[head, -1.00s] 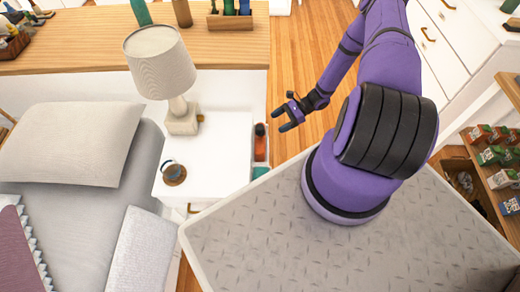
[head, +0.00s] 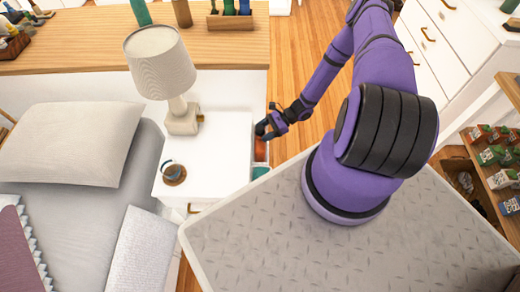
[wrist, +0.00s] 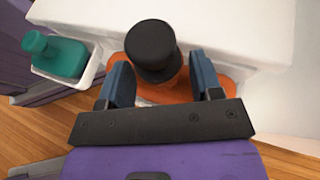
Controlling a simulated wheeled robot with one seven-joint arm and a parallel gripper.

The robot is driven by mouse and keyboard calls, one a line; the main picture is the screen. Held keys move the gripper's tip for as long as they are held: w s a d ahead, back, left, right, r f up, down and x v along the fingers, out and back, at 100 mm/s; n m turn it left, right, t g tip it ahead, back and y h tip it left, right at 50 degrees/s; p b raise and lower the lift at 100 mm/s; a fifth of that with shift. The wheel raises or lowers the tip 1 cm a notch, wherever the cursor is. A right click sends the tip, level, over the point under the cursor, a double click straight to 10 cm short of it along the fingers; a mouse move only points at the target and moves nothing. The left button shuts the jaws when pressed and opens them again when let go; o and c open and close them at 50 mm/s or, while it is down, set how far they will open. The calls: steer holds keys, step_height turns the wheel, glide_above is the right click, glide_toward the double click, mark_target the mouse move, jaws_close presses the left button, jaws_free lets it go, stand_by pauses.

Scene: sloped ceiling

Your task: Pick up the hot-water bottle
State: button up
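The hot-water bottle appears to be the orange one with a black top (wrist: 152,45), standing against the side of the white nightstand. In the head view its orange body (head: 260,150) shows beside the nightstand, its top hidden by my gripper (head: 266,127). In the wrist view my gripper (wrist: 162,82) is open, with one finger on each side of the bottle. The black top lies between and beyond the fingertips, and orange shows below it. I see a gap on the right side; contact on the left cannot be told.
A teal bottle (wrist: 60,55) stands in a small white holder (wrist: 88,75) left of the orange one in the wrist view. Wooden floor (head: 300,55) is open behind my arm.

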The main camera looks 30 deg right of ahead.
steer(key=c, duration=0.6)
steer(key=shift+o, duration=0.2)
step_height(320, 180, up, 44)
stand_by(1.9)
steer(key=shift+s, duration=0.1)
